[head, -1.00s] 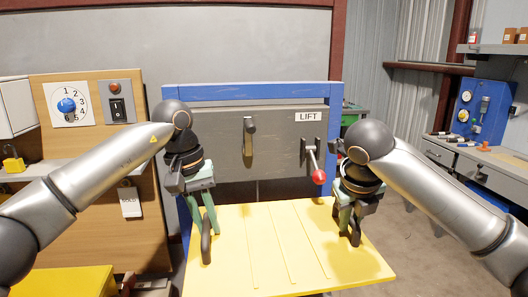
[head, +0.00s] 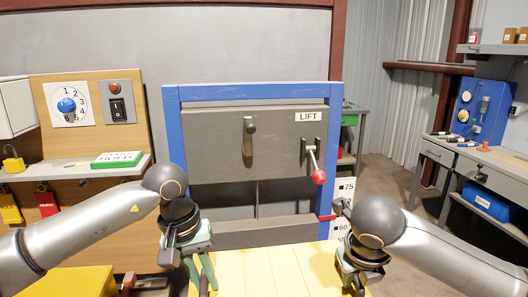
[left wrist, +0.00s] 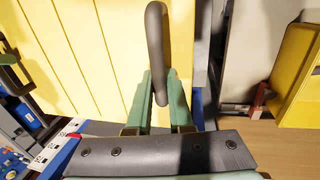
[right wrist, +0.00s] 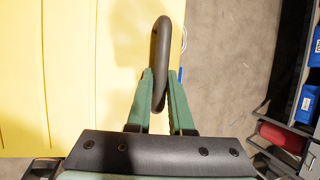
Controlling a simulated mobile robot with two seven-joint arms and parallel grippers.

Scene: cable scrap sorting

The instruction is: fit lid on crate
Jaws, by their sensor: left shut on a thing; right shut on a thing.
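The lid is a flat yellow grooved panel (head: 270,270) at the bottom of the head view, cut off by the frame edge. My left gripper (head: 208,284) is shut on the dark looped handle (left wrist: 156,45) at the lid's left side. My right gripper (head: 354,284) is shut on the matching handle (right wrist: 160,45) at its right side. The lid also shows in the left wrist view (left wrist: 75,60) and the right wrist view (right wrist: 65,70). I cannot make out a crate; anything under the lid is hidden.
A blue frame (head: 171,130) with a grey panel (head: 215,150) marked LIFT and a red-knobbed lever (head: 318,175) stands ahead. A numbered white scale (head: 345,190) is at its right. A yellow surface (head: 70,283) lies at lower left. Bare floor (right wrist: 225,70) shows right of the lid.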

